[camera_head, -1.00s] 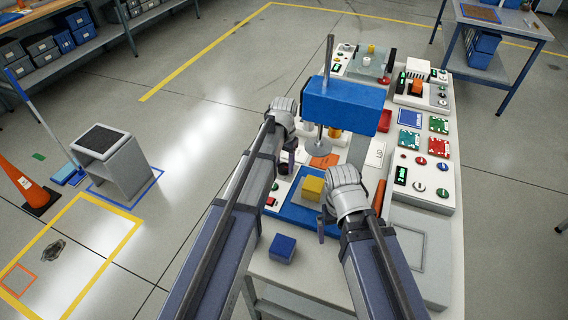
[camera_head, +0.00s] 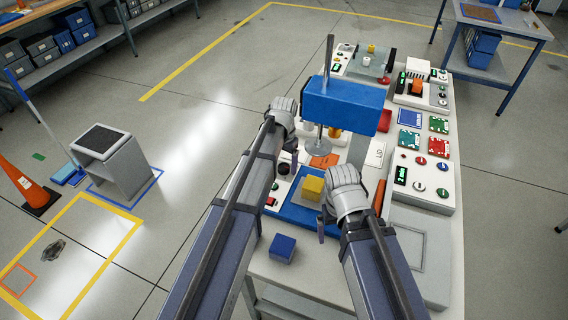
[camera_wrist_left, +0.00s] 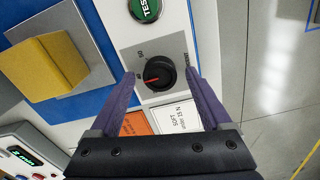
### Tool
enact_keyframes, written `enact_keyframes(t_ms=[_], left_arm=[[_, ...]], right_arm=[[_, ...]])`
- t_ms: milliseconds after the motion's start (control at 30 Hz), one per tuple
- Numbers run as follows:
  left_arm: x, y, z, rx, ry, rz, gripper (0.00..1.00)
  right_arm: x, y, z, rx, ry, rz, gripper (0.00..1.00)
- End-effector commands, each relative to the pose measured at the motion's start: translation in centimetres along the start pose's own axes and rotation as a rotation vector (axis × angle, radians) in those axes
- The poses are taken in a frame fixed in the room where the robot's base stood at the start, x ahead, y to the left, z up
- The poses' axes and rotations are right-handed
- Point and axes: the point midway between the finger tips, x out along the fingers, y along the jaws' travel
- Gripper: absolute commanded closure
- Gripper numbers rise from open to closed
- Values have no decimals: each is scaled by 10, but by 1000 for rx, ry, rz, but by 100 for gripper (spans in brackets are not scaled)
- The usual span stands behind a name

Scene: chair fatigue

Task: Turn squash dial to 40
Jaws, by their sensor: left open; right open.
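The squash dial (camera_wrist_left: 159,74) is a round black knob with a red pointer on a white panel. In the left wrist view its pointer points left; the small printed marks around it are too blurred to read surely. In the head view the dial (camera_head: 284,169) shows dark beside my left gripper (camera_head: 286,156). In the left wrist view my left gripper (camera_wrist_left: 159,80) is open, one finger on each side of the dial; I cannot tell whether they touch it. My right gripper (camera_head: 323,214) is open beside the yellow block (camera_head: 313,187).
A green TEST button (camera_wrist_left: 145,9) sits above the dial in the wrist view. An orange card (camera_wrist_left: 137,123) and a white card (camera_wrist_left: 177,118) lie below. A blue press head (camera_head: 345,104) stands behind the grippers. A blue cube (camera_head: 282,248) sits at the front.

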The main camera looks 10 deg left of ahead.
Motion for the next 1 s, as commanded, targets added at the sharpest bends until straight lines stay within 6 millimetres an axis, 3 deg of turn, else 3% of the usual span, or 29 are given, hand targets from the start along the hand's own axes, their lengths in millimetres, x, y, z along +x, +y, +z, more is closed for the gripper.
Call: enact_keyframes(t_ms=[267,800,1000], left_arm=[[-6,0,0,0,0,0,19],[-71,0,0,0,0,0,19],[-79,0,0,0,0,0,19]], right_arm=[[-6,1,0,0,0,0,0],[-70,7,4,-1,0,0,0],[-79,8,5,-1,0,0,0]])
